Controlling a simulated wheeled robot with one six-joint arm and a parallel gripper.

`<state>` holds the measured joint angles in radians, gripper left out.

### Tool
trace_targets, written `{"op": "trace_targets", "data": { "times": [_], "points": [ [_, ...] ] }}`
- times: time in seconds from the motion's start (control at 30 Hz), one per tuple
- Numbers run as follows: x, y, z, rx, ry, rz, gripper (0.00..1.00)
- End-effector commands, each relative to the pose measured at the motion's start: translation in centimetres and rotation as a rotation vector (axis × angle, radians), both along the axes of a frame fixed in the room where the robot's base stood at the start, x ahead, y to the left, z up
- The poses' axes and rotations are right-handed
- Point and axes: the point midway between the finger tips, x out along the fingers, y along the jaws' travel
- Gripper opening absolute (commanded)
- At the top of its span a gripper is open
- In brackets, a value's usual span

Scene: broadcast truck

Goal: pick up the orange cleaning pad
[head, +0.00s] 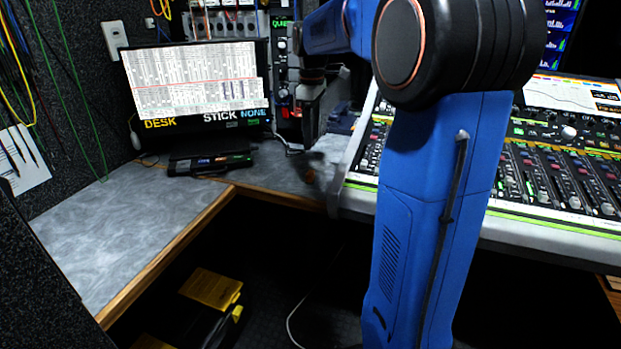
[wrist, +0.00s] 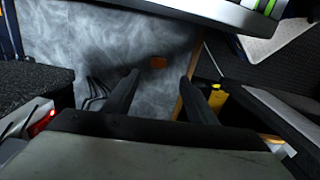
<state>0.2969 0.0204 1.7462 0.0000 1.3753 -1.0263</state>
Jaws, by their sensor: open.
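The orange cleaning pad (wrist: 158,63) is a small flat piece lying on the grey desk top. In the wrist view it lies ahead of my gripper (wrist: 166,85), roughly in line with the gap between the two fingers. The fingers are apart with nothing between them. In the head view my gripper (head: 312,135) hangs above the desk, and a small dim orange-brown patch, likely the pad (head: 308,175), shows below it in shadow. The gap between gripper and pad is hard to judge.
A monitor (head: 196,84) stands on the desk at left, with a dark device (head: 210,163) before it. A mixing console (head: 560,180) borders the desk at right. The desk's wooden edge (head: 170,255) faces a dark floor holding a yellow-lidded case (head: 212,289). Cables lie behind.

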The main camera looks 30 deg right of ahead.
Motion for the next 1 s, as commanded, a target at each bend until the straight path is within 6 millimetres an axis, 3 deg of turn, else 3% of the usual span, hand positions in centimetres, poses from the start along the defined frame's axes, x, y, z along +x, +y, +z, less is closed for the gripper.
{"op": "trace_targets", "data": {
  "times": [0.3, 0.67, 1.0],
  "points": [
    [-0.1, 0.0, -5.6, 0.001, 0.003, 0.000, 0.52],
    [0.1, 0.0, -8.3, 0.001, 0.001, -0.001, 0.52],
    [0.5, 0.1, -12.5, 0.001, 0.001, -0.001, 0.52]
  ]
}}
